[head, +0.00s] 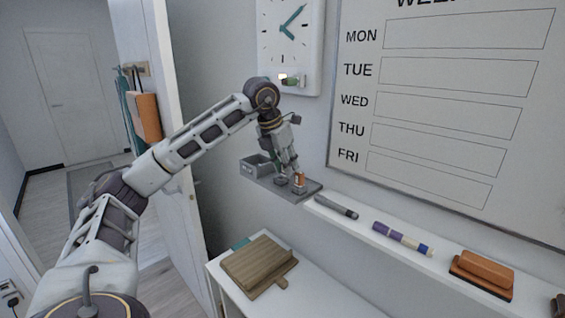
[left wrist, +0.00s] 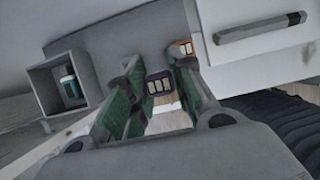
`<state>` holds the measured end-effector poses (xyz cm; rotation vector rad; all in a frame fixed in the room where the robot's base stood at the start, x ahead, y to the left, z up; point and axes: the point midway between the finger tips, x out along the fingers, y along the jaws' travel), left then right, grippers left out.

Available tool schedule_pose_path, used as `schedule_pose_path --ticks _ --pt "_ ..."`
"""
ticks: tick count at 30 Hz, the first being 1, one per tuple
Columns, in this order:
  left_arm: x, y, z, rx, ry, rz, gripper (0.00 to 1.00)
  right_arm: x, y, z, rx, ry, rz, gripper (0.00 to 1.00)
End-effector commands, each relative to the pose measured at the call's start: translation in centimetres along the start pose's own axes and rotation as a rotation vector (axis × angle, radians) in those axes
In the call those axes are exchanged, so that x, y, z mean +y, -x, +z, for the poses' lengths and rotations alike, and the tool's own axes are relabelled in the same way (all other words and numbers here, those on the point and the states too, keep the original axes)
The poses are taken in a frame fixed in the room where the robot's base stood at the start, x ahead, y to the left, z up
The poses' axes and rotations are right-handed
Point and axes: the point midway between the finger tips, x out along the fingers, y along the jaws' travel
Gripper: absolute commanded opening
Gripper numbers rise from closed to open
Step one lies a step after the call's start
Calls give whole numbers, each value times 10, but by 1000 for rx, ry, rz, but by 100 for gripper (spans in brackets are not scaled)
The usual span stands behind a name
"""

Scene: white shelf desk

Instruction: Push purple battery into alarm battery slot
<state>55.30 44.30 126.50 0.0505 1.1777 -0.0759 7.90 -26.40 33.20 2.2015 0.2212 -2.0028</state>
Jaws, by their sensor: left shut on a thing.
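My left gripper (head: 288,172) reaches down to the grey wall shelf (head: 310,190). In the left wrist view its green fingers (left wrist: 157,78) are shut on a block-shaped battery (left wrist: 161,84) with a dark purplish end and two pale contacts; it is upright at the shelf, and I cannot tell whether it still touches it. An orange battery (head: 299,180) stands just right of the fingers, and also shows in the wrist view (left wrist: 182,50). The white wall clock (head: 305,52) has a small recess (head: 291,80) low down, with yellow and green parts inside. My right gripper is out of view.
A grey open box (head: 258,166) at the shelf's left end holds a green-and-white item (left wrist: 70,86). A white ledge (head: 376,240) to the right bears a dark marker (head: 336,207), a purple-and-white marker (head: 402,238) and an eraser (head: 482,273). The whiteboard (head: 450,110) is above.

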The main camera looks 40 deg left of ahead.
Motion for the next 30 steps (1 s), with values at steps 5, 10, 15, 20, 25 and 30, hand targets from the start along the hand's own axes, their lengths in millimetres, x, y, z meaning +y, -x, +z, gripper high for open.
schedule_pose_path --ticks 5,10,15,20,25,30 --pt "-29 6 -15 -2 -3 1 1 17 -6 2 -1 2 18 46" --pt "-58 12 -30 -1 -4 0 1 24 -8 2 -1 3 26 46" --pt "-82 18 -42 -1 -3 0 1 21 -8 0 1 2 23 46" --pt "-98 21 -50 0 -1 0 1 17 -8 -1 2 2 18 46" --pt "-106 23 -55 -1 0 0 1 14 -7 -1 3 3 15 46" --pt "-108 24 -56 -1 0 0 1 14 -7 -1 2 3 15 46"
